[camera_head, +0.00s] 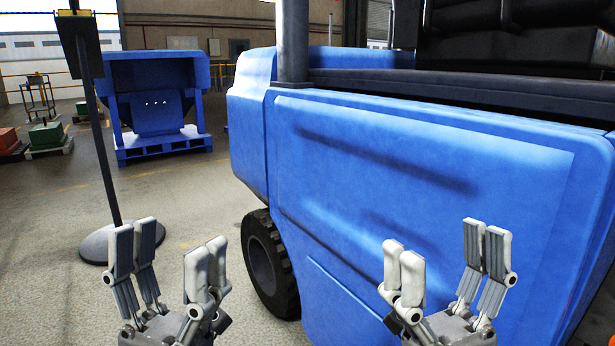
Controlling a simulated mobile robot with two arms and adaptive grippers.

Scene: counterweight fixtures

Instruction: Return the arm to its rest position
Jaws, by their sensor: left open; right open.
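My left gripper (172,262) is at the lower left of the head view. Its fingers point up and stand apart, with nothing between them. My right gripper (440,268) is at the lower right, also open and empty, with its fingers up. It shows in front of the blue side panel of a large vehicle (400,165); I cannot tell how far it is from the panel. The arms behind both grippers are mostly out of view below.
The vehicle's black wheel (268,265) shows between my grippers. A post on a round base (95,245) stands at the left. A blue bin (155,100) stands further back, with pallets (48,150) to its left. The floor between them is open.

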